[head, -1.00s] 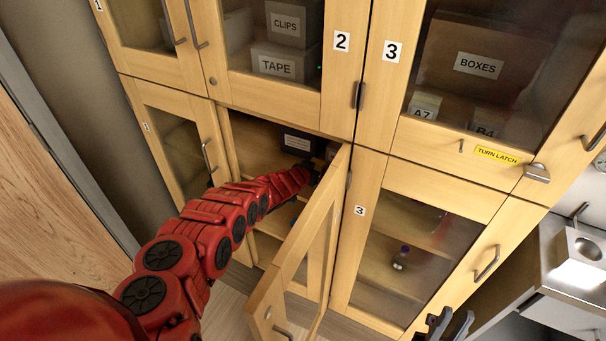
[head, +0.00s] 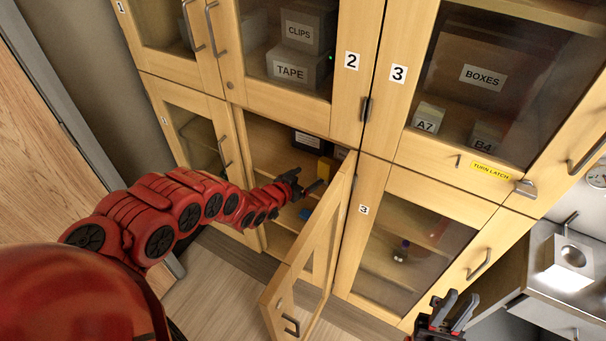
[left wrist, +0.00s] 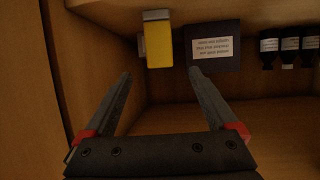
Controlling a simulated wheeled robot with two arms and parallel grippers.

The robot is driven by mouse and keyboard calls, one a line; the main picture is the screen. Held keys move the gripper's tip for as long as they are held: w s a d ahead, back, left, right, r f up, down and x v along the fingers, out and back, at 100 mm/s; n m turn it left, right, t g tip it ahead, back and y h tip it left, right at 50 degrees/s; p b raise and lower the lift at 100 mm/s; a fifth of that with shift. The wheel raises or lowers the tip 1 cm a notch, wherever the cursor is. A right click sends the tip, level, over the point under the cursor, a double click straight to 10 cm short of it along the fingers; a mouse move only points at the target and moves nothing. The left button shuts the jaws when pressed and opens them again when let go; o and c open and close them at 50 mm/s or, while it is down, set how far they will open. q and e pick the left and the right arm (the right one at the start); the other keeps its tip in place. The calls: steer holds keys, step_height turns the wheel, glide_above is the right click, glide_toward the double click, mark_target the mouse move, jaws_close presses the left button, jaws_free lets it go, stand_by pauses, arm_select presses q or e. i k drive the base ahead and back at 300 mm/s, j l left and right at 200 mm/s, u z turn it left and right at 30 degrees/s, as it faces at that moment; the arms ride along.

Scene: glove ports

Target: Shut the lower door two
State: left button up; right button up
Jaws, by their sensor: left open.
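The lower door two (head: 318,235) is a wood-framed glass door that stands wide open, swung out from its right edge toward me. Its handle (head: 291,326) is low on the free edge. My left gripper (head: 308,187) is at the mouth of the open cupboard, left of the door and apart from it. In the left wrist view its open fingers (left wrist: 160,74) point into the cupboard with nothing between them. My right gripper (head: 450,311) is at the lower right, with its fingers apart and empty.
Inside the cupboard are a yellow object (left wrist: 158,45), a dark labelled box (left wrist: 215,45) and several dark bottles (left wrist: 289,46). Shut lower doors (head: 195,140) and (head: 415,240) flank it. A metal bench (head: 545,270) stands at the right. Floor (head: 215,285) is clear in front.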

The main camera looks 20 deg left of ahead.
mark_target(309, 266)
steer(key=k+j, duration=0.2)
steer(key=k, duration=0.3)
steer(key=k+j, duration=0.25)
steer(key=k, duration=0.2)
